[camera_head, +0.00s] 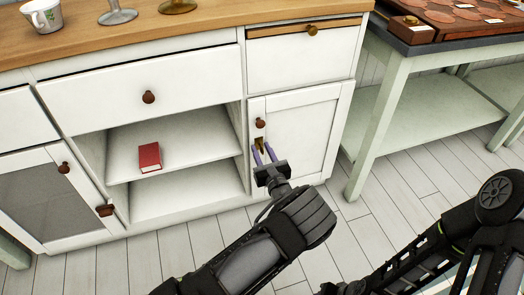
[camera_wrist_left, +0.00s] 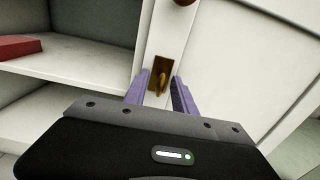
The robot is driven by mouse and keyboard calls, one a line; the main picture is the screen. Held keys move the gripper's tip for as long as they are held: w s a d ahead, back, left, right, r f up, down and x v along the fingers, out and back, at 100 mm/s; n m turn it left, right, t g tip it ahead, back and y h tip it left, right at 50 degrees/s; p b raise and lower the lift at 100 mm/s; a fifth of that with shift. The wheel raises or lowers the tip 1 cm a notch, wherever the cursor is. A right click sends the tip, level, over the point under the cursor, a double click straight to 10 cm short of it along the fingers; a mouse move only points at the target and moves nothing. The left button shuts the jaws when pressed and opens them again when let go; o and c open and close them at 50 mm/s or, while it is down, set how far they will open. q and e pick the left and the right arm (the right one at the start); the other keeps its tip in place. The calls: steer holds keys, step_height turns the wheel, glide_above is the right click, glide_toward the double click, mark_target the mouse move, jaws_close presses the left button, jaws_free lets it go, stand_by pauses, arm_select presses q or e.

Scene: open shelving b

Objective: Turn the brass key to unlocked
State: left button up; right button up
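The brass key (camera_wrist_left: 161,82) sits in a dark brass lock plate (camera_wrist_left: 157,64) on the white cabinet door (camera_head: 308,130), below a round brown knob (camera_head: 260,123). The key shows between my left gripper's purple fingers in the left wrist view. My left gripper (camera_head: 264,152) is open, its fingertips apart on either side of the key and close to the plate. I cannot tell whether a finger touches the key. In the head view the lock plate (camera_head: 260,143) is small and partly covered by the fingers. My right gripper is not clearly seen; part of my right arm shows at lower right.
Left of the door is an open shelf (camera_head: 190,142) with a red book (camera_head: 149,157). A wooden countertop (camera_head: 190,20) runs above, with a mug (camera_head: 43,15). A pale green table (camera_head: 385,110) stands to the right. The plank floor in front is clear.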

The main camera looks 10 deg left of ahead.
arm_select(q)
steer(key=shift+s+d+r, duration=0.1)
steer(key=shift+s+d, duration=0.25)
steer(key=shift+s, duration=0.1)
steer(key=p+v, duration=0.2)
steer(key=v, duration=0.4)
steer(key=shift+s, duration=0.3)
steer(key=shift+d, duration=0.15)
